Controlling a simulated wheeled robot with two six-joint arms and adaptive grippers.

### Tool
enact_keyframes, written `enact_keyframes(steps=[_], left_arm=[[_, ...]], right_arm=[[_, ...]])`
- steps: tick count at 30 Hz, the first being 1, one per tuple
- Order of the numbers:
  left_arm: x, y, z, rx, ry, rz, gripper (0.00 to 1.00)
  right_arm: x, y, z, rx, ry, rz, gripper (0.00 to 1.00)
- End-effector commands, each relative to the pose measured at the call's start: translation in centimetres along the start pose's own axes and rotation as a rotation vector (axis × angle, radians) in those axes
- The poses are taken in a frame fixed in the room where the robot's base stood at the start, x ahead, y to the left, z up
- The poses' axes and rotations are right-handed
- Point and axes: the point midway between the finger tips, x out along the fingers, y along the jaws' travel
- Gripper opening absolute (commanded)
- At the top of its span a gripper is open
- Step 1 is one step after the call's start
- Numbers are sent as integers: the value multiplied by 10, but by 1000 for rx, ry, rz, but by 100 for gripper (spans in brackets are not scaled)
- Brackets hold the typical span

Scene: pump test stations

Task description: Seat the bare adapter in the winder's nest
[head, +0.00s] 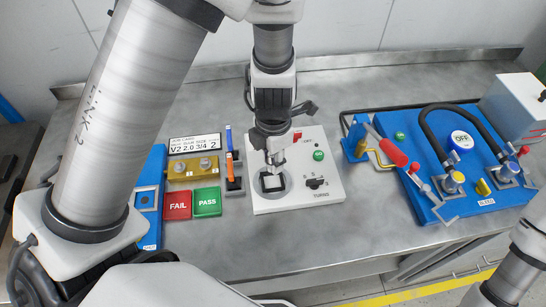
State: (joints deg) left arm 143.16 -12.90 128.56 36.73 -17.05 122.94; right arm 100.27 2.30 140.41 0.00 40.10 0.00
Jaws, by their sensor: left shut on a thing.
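The winder (325,201) is a white box in the middle of the bench. Its top has a round grey nest area, a green button, a red part and black selector marks. My left gripper (273,163) points down over this nest area. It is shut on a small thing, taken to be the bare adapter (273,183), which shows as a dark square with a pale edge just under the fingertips. I cannot tell whether it touches the nest floor or hangs slightly above it. The fingers hide part of the nest. My right gripper is out of view; only an arm link shows at bottom right.
Left of the winder are a green PASS pad (207,201), a red FAIL pad (177,205), a brass block (193,168), a job card (195,144) and a pen holder (235,184). A blue pump station (430,205) with a black hose stands right. Bench front is clear.

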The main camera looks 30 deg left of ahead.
Motion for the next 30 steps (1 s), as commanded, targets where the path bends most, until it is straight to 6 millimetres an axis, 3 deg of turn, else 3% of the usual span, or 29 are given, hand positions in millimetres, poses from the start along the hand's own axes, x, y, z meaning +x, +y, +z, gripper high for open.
enact_keyframes(steps=[12, 30], left_arm=[[40, 0, 0, 1, 0, 0, 0], [48, 0, 0, 1, 0, 0, 0]], right_arm=[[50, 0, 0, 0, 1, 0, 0], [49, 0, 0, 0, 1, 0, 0]])
